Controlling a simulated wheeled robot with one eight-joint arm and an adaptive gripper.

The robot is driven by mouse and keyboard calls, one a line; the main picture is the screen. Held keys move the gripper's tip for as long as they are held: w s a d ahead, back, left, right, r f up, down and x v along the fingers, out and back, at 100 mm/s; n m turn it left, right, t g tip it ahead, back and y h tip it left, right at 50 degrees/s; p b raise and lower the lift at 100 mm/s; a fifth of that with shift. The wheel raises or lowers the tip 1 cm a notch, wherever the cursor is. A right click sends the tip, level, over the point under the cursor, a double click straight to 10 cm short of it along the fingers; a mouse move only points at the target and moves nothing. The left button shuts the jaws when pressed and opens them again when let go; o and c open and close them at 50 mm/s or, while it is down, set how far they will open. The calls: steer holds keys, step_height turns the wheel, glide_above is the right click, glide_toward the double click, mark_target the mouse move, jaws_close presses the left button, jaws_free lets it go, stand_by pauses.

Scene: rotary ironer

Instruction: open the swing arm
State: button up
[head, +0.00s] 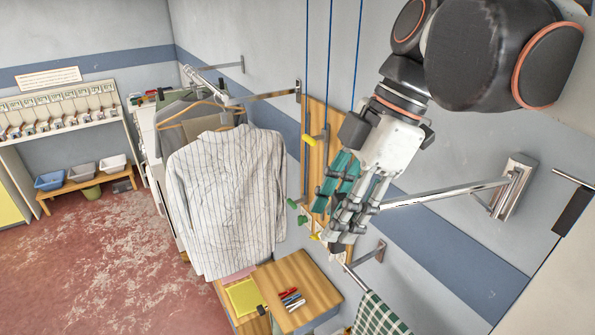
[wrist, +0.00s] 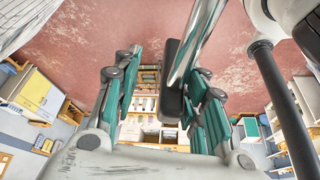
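The swing arm is a chrome tube (head: 445,193) on a metal wall bracket (head: 513,187), reaching left from the wall to my gripper. My gripper (head: 331,212) is at its free end, and the fingers hide that end in the head view. In the wrist view the chrome tube (wrist: 201,38) and a dark grip (wrist: 172,82) lie between the teal-padded fingers of my gripper (wrist: 168,68). The fingers are spread, with a clear gap to the grip on the left. The right finger is close beside the tube; contact cannot be told.
A striped shirt (head: 226,195) hangs on a rail left of my gripper. A wooden board (head: 314,150) with pegs is on the wall behind. A small wooden table (head: 305,285) with pens stands below. A checked cloth (head: 378,318) hangs at the bottom. Open red floor (head: 100,270) lies left.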

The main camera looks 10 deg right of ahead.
steer(key=v, duration=1.1)
steer(key=shift+r, duration=0.25)
